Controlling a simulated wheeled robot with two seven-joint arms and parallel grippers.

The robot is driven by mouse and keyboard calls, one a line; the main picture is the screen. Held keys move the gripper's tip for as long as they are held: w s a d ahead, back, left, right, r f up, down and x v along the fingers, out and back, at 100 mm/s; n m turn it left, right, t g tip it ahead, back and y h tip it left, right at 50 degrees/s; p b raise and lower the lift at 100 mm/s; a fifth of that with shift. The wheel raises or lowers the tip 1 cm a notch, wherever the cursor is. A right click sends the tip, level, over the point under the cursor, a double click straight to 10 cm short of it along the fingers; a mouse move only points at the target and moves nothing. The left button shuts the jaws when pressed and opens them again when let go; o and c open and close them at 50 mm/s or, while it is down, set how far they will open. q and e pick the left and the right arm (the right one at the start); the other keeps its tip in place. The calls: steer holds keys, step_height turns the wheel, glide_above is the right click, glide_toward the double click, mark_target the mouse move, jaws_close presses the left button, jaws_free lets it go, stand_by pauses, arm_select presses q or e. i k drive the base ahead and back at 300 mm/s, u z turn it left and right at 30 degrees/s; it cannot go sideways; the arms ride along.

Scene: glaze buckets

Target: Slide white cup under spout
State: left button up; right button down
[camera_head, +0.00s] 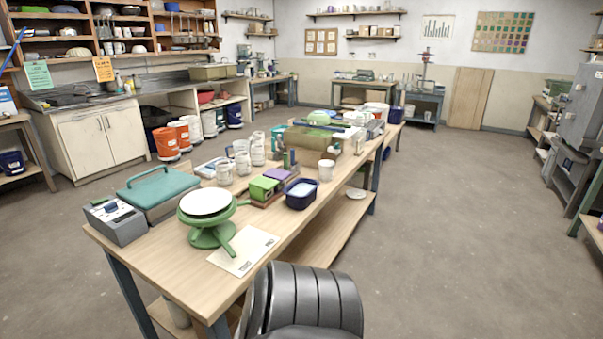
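A white cup (326,170) stands upright near the right edge of the long wooden table, beside a dark blue tub (300,194). Several more white mugs (225,172) stand grouped farther left on the same table. I cannot make out which cup is meant, and I cannot make out a spout clearly. Neither of my grippers is in view.
The table (165,265) also holds a green turntable (211,232) with a white disc, a teal case (160,190), a grey device (117,221) and a paper sheet (243,249). Orange buckets (165,143) stand on the floor behind. Open floor (460,220) lies right.

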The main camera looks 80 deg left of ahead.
mark_target(326, 168)
steer(key=u, duration=1.75)
steer(key=i, duration=2)
steer(key=u, duration=2)
